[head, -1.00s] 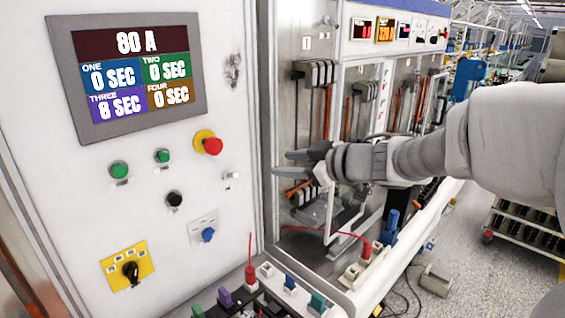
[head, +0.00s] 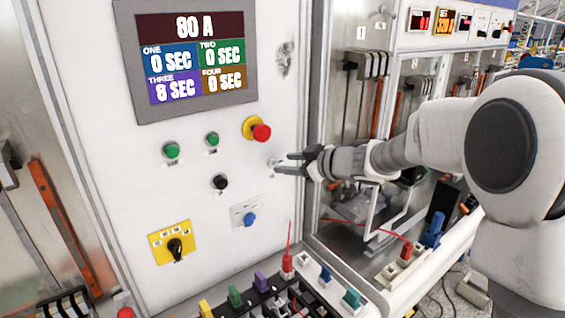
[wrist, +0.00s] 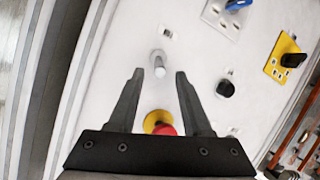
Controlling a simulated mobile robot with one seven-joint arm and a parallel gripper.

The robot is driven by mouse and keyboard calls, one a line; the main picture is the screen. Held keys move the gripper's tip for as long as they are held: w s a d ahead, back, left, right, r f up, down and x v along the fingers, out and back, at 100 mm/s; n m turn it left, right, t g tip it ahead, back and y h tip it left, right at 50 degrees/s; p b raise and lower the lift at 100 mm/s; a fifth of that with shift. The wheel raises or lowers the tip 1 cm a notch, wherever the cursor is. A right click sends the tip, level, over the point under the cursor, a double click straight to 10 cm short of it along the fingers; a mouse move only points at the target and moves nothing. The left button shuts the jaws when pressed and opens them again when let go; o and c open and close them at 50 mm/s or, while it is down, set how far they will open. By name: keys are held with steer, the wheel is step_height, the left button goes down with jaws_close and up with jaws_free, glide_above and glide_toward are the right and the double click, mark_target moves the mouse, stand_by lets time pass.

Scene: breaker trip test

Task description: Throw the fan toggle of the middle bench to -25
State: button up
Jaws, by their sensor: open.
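A small metal toggle (head: 273,162) sticks out of the white front panel (head: 110,190), right of the black knob. I take it for the fan toggle; its label is too small to read. In the wrist view the toggle (wrist: 159,66) lies centred between the fingertips, slightly beyond them, with clear space on both sides. My gripper (head: 282,164) is open and empty, reaching in from the right with its fingers at the panel. In the wrist view my gripper (wrist: 160,76) straddles the toggle's line without touching it. The toggle's exact angle is hard to tell.
A red emergency button (head: 261,132) on a yellow ring sits just above the toggle. A black knob (head: 220,182), a blue knob (head: 249,219) and green buttons (head: 171,150) are nearby. The display (head: 188,55) reads 80 A. Coloured plugs (head: 261,282) stand on the ledge below.

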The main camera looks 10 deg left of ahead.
mark_target(281, 163)
steer(key=shift+x, duration=1.65)
jaws_close()
